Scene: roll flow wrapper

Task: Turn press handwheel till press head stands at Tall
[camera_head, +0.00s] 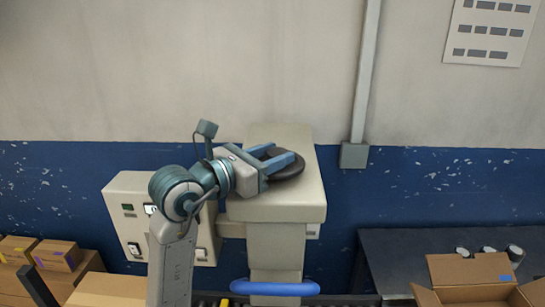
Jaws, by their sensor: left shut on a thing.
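The press handwheel (291,175) is a dark, round wheel lying flat on top of the beige press housing (290,205). My left gripper (281,157) reaches in from the left with its blue fingers over the wheel and is shut on it. The fingers and gripper body hide part of the wheel. The press column (275,248) runs down below the housing. A blue bar (275,288) crosses near its foot. I cannot make out a height scale or a Tall mark, so the press head's setting cannot be told. My right gripper is not in view.
A beige control box (128,207) stands left of the press, partly behind my left arm. Cardboard boxes (58,255) sit at lower left. A conduit (365,75) runs down the wall.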

